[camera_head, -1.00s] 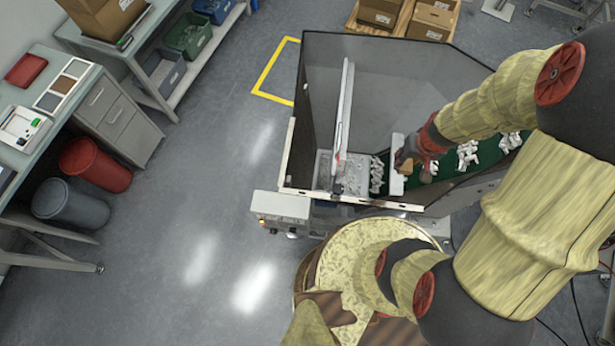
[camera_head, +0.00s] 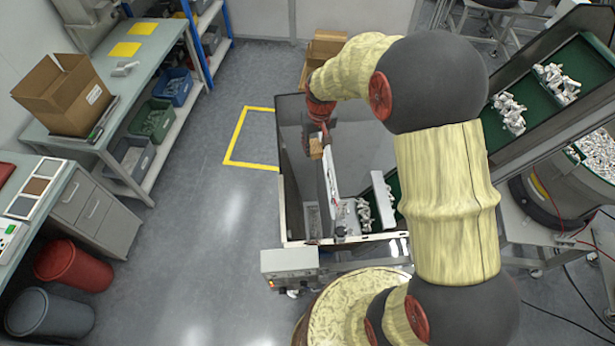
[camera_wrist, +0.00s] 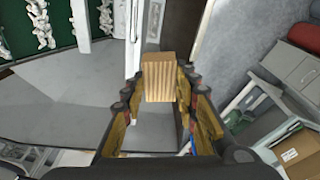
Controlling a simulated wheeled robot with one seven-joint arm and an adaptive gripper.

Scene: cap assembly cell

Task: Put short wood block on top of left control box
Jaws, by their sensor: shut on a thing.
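The short wood block (camera_head: 316,148) is light brown and held by my gripper (camera_head: 322,128), above the machine's walled enclosure near the upright white divider. In the wrist view the block (camera_wrist: 159,78) sits between the two fingers, which are shut on its sides. Its striped end grain faces the camera. A grey control box (camera_head: 289,262) with small knobs and an orange light sits low at the machine's front left corner, outside the enclosure. Its top looks bare. My gripper is well behind and above it in the head view.
The enclosure walls (camera_head: 292,130) and white divider (camera_head: 329,172) stand around and under the block. White parts lie on the green conveyor (camera_head: 575,65). A workbench (camera_head: 120,100) with a cardboard box (camera_head: 62,95) stands left. The floor between is clear.

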